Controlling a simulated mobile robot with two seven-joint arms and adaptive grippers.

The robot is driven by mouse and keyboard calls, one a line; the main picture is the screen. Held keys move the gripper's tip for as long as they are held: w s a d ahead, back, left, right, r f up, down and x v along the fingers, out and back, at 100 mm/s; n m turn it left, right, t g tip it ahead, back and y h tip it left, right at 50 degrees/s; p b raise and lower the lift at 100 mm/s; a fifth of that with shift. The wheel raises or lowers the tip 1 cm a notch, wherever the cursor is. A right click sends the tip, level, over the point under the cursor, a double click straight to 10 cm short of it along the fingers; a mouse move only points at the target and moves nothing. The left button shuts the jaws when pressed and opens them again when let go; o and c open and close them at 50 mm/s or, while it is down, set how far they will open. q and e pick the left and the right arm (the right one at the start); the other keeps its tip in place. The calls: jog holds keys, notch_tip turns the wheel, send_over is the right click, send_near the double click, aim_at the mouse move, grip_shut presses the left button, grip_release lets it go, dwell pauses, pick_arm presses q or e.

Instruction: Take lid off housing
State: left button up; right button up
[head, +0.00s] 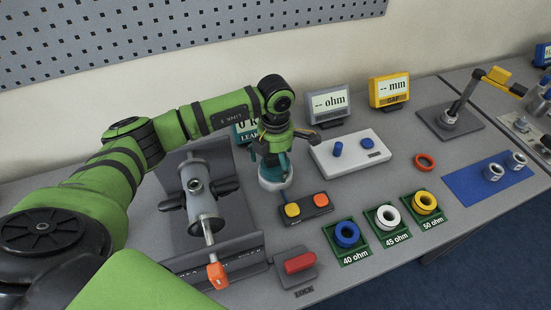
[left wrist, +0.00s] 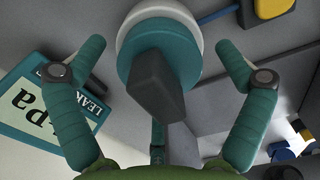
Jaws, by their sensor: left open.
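The housing (head: 272,184) is a white round body standing on the table, with a teal lid (left wrist: 188,52) on top; it also shows white behind the lid in the left wrist view (left wrist: 150,12). A dark grey block-shaped handle (left wrist: 152,88) sticks up from the lid. My left gripper (head: 276,158) is above the lid in the head view and partly hides it. In the left wrist view its two teal fingers (left wrist: 160,52) stand apart on either side of the lid and handle, with gaps visible. My right gripper is not in view.
A teal leak display (head: 245,132) stands close behind the housing. A two-button box (head: 306,205) is in front right, and a grey pipe fixture (head: 203,205) on the left. A white panel (head: 350,153) and ring trays (head: 388,224) lie right.

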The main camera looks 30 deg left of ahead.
pick_arm(q)
jog(key=c, duration=1.1)
jog(key=o, duration=1.1)
